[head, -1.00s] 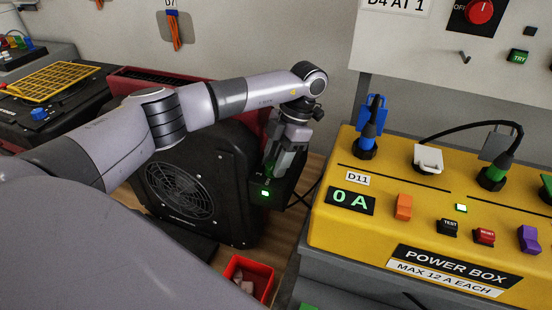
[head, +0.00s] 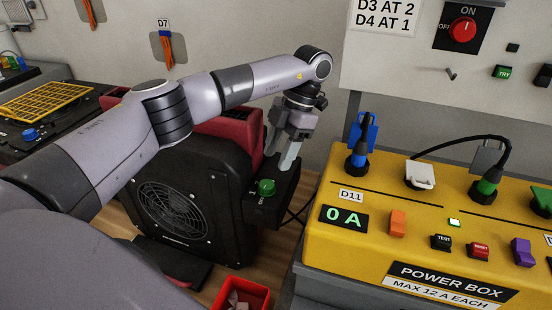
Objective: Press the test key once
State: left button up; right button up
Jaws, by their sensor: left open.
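The test key (head: 441,242) is a small black key labelled TEST on the yellow power box (head: 345,260), between an orange switch (head: 397,222) and a red RESET key (head: 478,252). The display (head: 345,217) on the box reads 0 A. My left gripper (head: 281,152) is open and empty, pointing down over the black switch housing with a green knob (head: 267,187) on the black fan unit (head: 190,190). It is well to the left of the test key, and nothing covers the key. My right gripper is not in view.
A wall panel with a red rotary switch (head: 463,29) at ON stands behind. A red bin (head: 241,294) sits at the bottom.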

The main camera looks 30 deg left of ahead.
aim_at(443, 243)
jog(key=k+l, duration=0.75)
jog(key=k, duration=0.1)
